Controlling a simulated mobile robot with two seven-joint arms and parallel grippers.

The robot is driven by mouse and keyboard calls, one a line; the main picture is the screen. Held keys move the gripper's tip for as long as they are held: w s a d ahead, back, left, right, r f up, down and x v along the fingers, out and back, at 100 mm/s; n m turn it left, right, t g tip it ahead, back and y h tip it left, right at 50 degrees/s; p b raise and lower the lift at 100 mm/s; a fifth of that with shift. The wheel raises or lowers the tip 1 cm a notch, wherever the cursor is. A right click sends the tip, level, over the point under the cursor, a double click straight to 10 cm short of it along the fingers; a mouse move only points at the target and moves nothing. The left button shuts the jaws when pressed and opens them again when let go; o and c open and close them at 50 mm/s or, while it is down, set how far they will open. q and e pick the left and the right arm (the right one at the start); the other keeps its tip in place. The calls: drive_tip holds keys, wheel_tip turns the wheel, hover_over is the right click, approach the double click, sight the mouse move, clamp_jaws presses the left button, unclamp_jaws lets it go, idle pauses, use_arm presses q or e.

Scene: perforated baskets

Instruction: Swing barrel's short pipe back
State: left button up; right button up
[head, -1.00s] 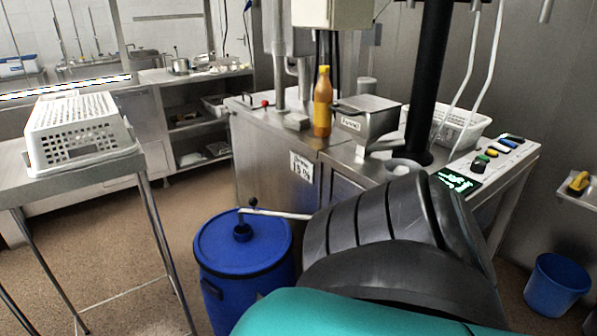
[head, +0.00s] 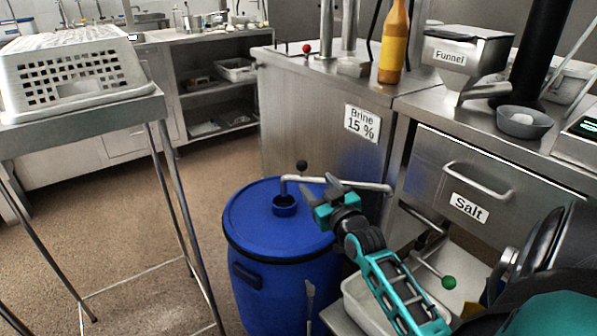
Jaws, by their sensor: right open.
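A small black knob (head: 301,165) stands up near the pipe's bend. My right gripper (head: 322,198) is open over the right side of the lid, close beside the pipe. It overlaps the pipe's middle in the picture. I cannot tell whether the fingers touch the pipe. My left gripper is not in view.
The Salt drawer (head: 440,165) is to the right. A side table with a white perforated basket (head: 70,75) stands at left. Floor between is clear.

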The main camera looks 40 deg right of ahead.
sight(304, 169)
drive_tip(key=b+x, duration=0.3)
drive_tip(key=x, duration=0.8)
drive_tip(key=shift+w+d+b, duration=0.2)
drive_tip(key=shift+w+b, duration=0.1)
drive_tip(key=shift+w, duration=0.25)
clamp_jaws()
